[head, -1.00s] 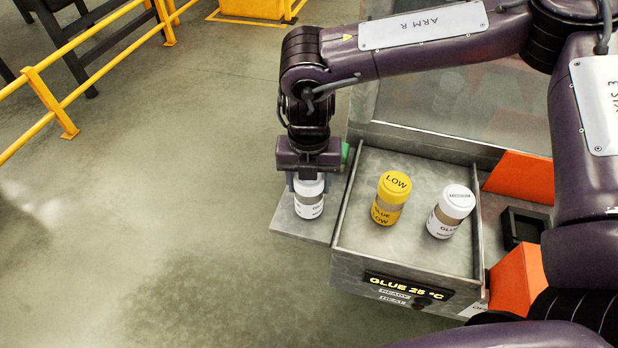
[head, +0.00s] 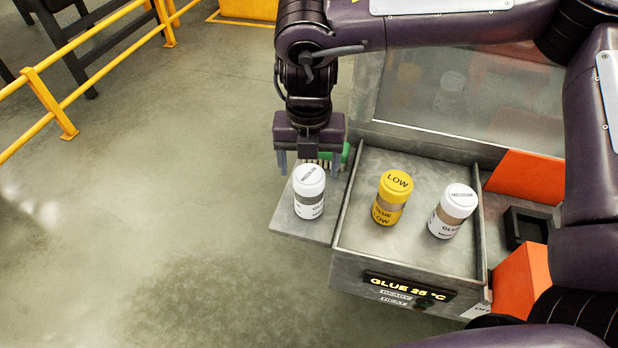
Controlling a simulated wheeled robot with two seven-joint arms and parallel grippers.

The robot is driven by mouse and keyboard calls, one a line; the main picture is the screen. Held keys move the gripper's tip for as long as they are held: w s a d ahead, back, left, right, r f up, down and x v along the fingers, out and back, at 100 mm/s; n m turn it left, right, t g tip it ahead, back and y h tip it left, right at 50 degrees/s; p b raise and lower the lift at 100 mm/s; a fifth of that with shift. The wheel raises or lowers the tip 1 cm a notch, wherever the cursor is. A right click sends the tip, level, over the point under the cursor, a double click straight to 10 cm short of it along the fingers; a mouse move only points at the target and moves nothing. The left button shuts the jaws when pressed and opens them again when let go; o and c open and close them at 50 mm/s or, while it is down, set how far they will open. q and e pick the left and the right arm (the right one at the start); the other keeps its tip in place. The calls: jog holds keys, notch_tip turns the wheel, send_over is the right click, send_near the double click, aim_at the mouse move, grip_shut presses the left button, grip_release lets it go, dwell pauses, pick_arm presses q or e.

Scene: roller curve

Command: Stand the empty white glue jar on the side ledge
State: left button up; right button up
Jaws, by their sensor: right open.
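A yellow jar (head: 392,198) marked LOW and a second white-lidded jar (head: 453,210) stand upright in the tray (head: 350,235). My left gripper is not in view.
The station's front display (head: 408,287) reads GLUE 25 °C. A green part (head: 346,153) shows behind my right gripper. Orange panels (head: 520,178) and a small black bin (head: 527,227) lie to the right. Yellow railing (head: 45,105) stands at the left over open floor.

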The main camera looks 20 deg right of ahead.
notch_tip(320, 180, up, 7)
jog(key=shift+r, duration=0.15)
dwell(0.4)
jog(key=shift+s+a, duration=0.1)
